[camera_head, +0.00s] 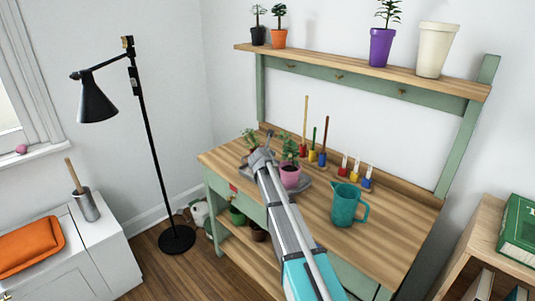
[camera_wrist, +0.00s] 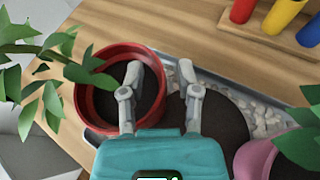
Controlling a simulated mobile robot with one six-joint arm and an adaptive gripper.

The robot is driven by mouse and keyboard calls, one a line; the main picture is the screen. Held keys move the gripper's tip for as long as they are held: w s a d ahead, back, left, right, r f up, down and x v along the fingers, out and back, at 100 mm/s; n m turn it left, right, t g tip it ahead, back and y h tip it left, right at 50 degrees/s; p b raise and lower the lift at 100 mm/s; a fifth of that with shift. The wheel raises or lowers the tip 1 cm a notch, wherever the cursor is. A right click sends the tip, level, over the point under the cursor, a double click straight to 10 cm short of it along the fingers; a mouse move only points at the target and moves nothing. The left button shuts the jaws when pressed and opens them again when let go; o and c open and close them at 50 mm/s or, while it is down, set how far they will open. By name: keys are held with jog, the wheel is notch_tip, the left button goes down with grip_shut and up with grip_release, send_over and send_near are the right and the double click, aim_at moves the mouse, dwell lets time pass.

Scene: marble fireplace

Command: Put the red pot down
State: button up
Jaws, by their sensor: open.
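The red pot (camera_wrist: 84,102), with dark soil and a green leafy plant, is at the left of the wrist view. It appears upright at the left end of a grey tray (camera_wrist: 240,88) with pebbles and a dark patch. My gripper (camera_wrist: 161,74) is open, with its left finger over the soil inside the pot and its right finger outside, over the tray. The pot's right wall lies between the fingers; whether either touches it I cannot tell. In the head view my gripper (camera_head: 262,158) mostly hides the pot.
A pink pot (camera_head: 290,177) with a plant stands close on the right of the tray. A teal jug (camera_head: 346,205) stands further right on the wooden bench (camera_head: 390,235). Several small coloured pots with brushes line the back. A shelf with plants is above.

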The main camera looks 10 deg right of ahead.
jog(key=shift+r, duration=0.15)
jog(key=p+v, duration=0.4)
jog(key=v, duration=0.8)
jog(key=shift+p, duration=0.35)
